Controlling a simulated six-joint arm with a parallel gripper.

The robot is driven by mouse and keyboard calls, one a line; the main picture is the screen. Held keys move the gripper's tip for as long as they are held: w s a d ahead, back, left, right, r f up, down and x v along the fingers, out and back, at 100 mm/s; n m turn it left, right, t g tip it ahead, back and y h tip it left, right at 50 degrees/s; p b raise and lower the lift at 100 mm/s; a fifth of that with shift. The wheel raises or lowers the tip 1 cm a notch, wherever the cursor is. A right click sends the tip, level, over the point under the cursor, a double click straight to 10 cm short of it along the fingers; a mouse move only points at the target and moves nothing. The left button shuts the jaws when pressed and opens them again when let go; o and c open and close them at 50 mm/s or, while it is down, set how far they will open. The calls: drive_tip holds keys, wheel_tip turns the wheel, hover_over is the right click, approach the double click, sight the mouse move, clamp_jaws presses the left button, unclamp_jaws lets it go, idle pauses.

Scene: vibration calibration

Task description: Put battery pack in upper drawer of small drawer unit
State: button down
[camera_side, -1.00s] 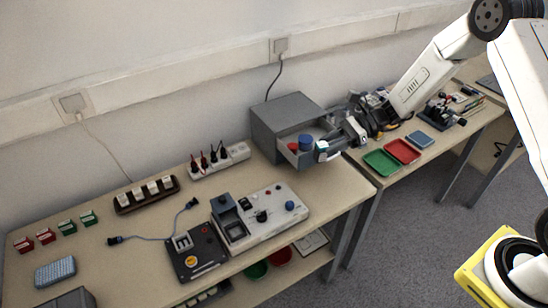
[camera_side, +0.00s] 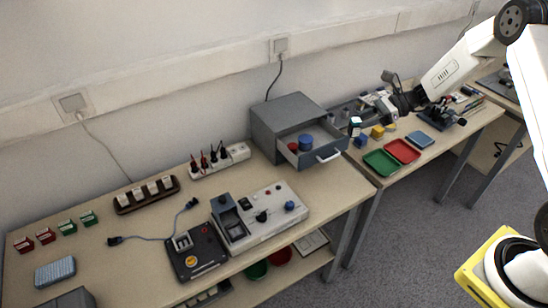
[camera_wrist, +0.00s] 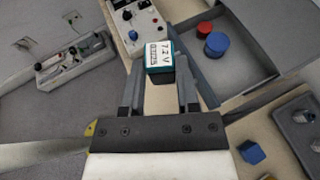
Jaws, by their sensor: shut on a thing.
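The battery pack, teal and dark with a white "7.2 V" label, shows at the tip of my gripper in the wrist view (camera_wrist: 159,57) and small in the side view (camera_side: 355,122). My gripper (camera_wrist: 160,75) is shut on it and holds it in the air, to the right of the open drawer in the side view. The grey small drawer unit (camera_side: 283,112) stands at the back of the bench. Its upper drawer (camera_side: 322,159) is pulled out and holds a blue cylinder (camera_side: 305,142) and a red cylinder (camera_side: 293,148).
A blue block (camera_side: 360,140) and a yellow block (camera_side: 377,132) lie right of the drawer. A green tray (camera_side: 381,162) and a red tray (camera_side: 402,151) lie near the bench's front edge. A grey control box (camera_side: 262,217) stands left of the drawer.

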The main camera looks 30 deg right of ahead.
drive_tip(key=w+f, duration=0.1)
drive_tip(key=w, duration=0.1)
drive_tip(key=w+f, duration=0.1)
drive_tip(key=w, duration=0.2)
drive_tip(key=w+d+f, duration=0.1)
drive_tip(key=w, duration=0.1)
drive_tip(key=shift+w+d+f, duration=0.1)
drive_tip(key=shift+w+f, duration=0.15)
drive_tip(key=shift+w, duration=0.1)
hover_over(334, 129)
drive_tip(key=s+a, duration=0.2)
drive_tip(key=shift+s+d+f, duration=0.1)
drive_tip(key=shift+f, duration=2.55)
drive_tip(key=shift+f, duration=0.1)
drive_tip(key=shift+w+f, duration=0.25)
drive_tip(key=shift+f, duration=1.5)
drive_tip(key=shift+f, duration=0.15)
drive_tip(key=c, duration=0.6)
unclamp_jaws()
